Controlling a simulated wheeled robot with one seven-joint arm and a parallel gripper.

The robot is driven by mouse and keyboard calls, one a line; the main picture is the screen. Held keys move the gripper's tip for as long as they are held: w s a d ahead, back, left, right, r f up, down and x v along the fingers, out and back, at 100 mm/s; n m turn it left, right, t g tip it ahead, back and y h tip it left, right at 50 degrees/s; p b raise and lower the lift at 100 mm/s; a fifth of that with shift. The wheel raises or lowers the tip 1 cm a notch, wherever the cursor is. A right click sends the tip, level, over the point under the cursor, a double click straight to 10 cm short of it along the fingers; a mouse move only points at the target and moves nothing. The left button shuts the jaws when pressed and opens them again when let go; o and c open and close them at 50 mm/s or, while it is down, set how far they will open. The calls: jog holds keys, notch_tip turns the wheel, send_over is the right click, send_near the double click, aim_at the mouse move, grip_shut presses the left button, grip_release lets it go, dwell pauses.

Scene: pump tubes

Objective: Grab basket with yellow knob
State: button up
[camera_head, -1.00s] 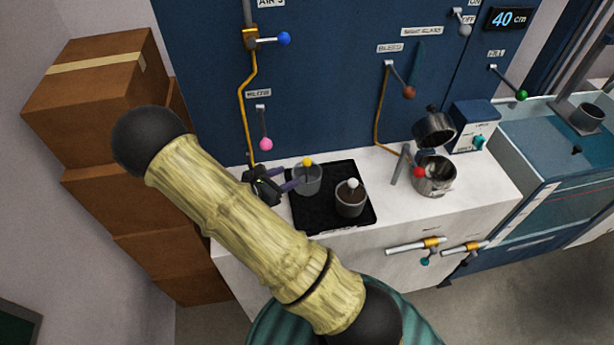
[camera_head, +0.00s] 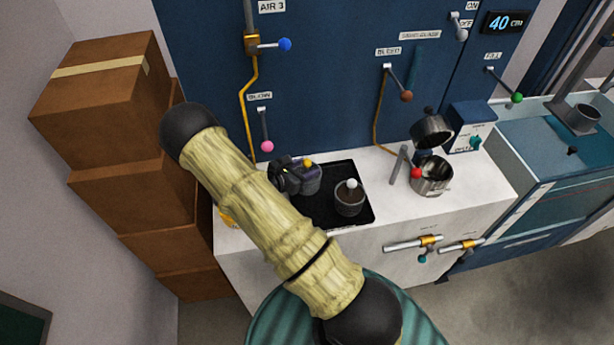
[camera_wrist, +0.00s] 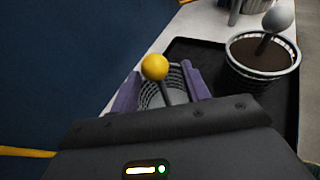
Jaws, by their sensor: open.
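The basket with the yellow knob (camera_wrist: 155,67) stands on the black tray (camera_wrist: 184,50). In the wrist view its mesh wall and grey stem show between my gripper's two purple fingers. My gripper (camera_wrist: 160,88) is open, with one finger on each side of the basket; I cannot tell whether they touch it.
A second basket with a white knob (camera_head: 350,198), filled with dark brown stuff, stands to the right on the tray. A metal pot with a red knob (camera_head: 432,178) stands farther right. A blue wall panel with levers rises behind. Cardboard boxes (camera_head: 120,180) are stacked at left.

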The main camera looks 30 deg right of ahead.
aim_at(311, 169)
jog(key=x, duration=0.3)
jog(key=shift+w+d+p, duration=0.1)
jog(key=shift+w+p, duration=0.05)
jog(key=shift+p, duration=0.25)
grip_shut()
